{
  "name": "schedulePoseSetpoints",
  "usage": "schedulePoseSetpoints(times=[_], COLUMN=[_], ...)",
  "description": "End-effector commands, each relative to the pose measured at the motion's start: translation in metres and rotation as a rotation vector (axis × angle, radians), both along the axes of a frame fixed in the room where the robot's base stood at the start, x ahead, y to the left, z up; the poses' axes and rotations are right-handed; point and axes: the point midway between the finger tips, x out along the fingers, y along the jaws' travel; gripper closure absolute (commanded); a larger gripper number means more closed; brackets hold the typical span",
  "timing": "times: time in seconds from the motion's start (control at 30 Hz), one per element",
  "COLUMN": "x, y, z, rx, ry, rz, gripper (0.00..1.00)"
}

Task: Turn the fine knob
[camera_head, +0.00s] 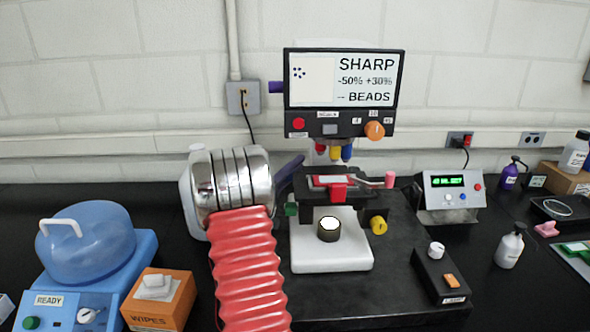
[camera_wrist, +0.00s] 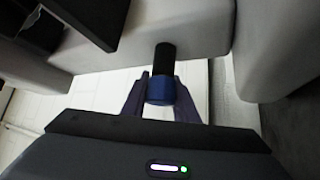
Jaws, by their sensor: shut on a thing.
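In the wrist view, a blue knob (camera_wrist: 160,93) on a short black shaft (camera_wrist: 164,60) sticks out from a pale grey body. The purple fingers of my gripper (camera_wrist: 161,84) stand on both sides of the knob, shut on it. In the head view, a microscope (camera_head: 331,240) with a white base stands in the middle of the bench. My gripper (camera_head: 291,172) reaches its left side, mostly behind my silver wrist. The blue knob cannot be made out there. A green knob (camera_head: 291,208) shows low on the left side and a yellow knob (camera_head: 379,225) on the right.
A screen (camera_head: 344,79) tops the microscope. A control box with a white dial (camera_head: 437,268) and a metered box (camera_head: 453,190) stand to the right. A blue-lidded centrifuge (camera_head: 84,246) and a wipes box (camera_head: 158,299) are at left.

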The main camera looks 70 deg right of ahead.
Motion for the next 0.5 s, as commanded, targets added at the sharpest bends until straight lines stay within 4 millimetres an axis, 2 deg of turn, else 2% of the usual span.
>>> schedulePoseSetpoints(times=[0.1,0.13,0.37,0.5], x=[-0.0023,-0.0023,-0.0012,-0.0006], y=[-0.0005,-0.0005,-0.0002,0.0], z=[-0.0058,-0.0058,-0.0032,-0.0021], rx=[0.012,0.012,0.008,0.005], ry=[0.003,0.003,0.002,0.002], rz=[-0.004,-0.004,-0.002,-0.002], gripper=[0.96,0.72,0.56,0.55])
